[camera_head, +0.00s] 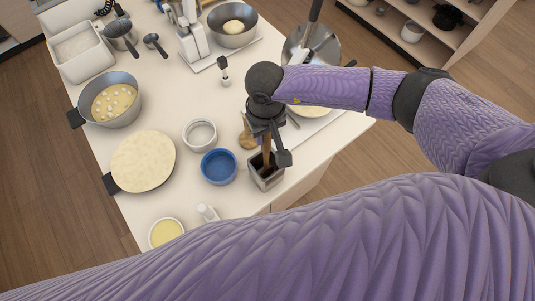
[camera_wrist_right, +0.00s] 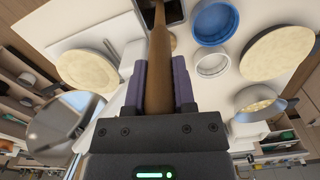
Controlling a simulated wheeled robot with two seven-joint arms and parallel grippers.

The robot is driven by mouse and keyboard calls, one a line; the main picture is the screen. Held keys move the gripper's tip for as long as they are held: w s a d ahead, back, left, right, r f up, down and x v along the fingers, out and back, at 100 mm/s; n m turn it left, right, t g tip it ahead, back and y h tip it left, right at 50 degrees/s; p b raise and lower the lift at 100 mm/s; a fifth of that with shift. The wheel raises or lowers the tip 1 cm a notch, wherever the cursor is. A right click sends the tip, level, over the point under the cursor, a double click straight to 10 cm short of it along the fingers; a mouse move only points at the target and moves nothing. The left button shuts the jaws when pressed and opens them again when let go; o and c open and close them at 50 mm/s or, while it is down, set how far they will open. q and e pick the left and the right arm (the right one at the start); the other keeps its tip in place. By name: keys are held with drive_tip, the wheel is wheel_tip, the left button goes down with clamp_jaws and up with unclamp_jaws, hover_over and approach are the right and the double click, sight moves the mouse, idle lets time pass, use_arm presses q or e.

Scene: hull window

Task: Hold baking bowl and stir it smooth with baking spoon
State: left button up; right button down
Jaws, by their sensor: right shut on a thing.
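My right gripper (camera_head: 267,135) is shut on the wooden handle of the baking spoon (camera_head: 267,155), which stands upright in a square metal holder (camera_head: 268,183). In the right wrist view the spoon handle (camera_wrist_right: 159,75) runs between the purple finger pads, and the holder (camera_wrist_right: 176,12) shows at its far end. A metal bowl (camera_head: 124,115) with pale, lumpy batter stands at the left of the table, apart from the gripper. I cannot tell for sure that it is the baking bowl. My left gripper is not in view.
A blue bowl (camera_head: 219,168), a white ring-shaped dish (camera_head: 200,135) and a round pale dough disc (camera_head: 143,161) lie left of the holder. A mixer (camera_head: 192,35) with a metal bowl (camera_head: 233,38) stands at the back. A pan (camera_head: 322,45) is at the back right.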

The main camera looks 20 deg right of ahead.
wheel_tip(320, 180, up, 14)
drive_tip(key=p, duration=0.8)
drive_tip(key=shift+f+p, duration=0.15)
drive_tip(key=shift+p, duration=0.25)
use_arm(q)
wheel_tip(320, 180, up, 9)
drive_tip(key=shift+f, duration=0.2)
use_arm(e)
drive_tip(key=shift+f, duration=0.1)
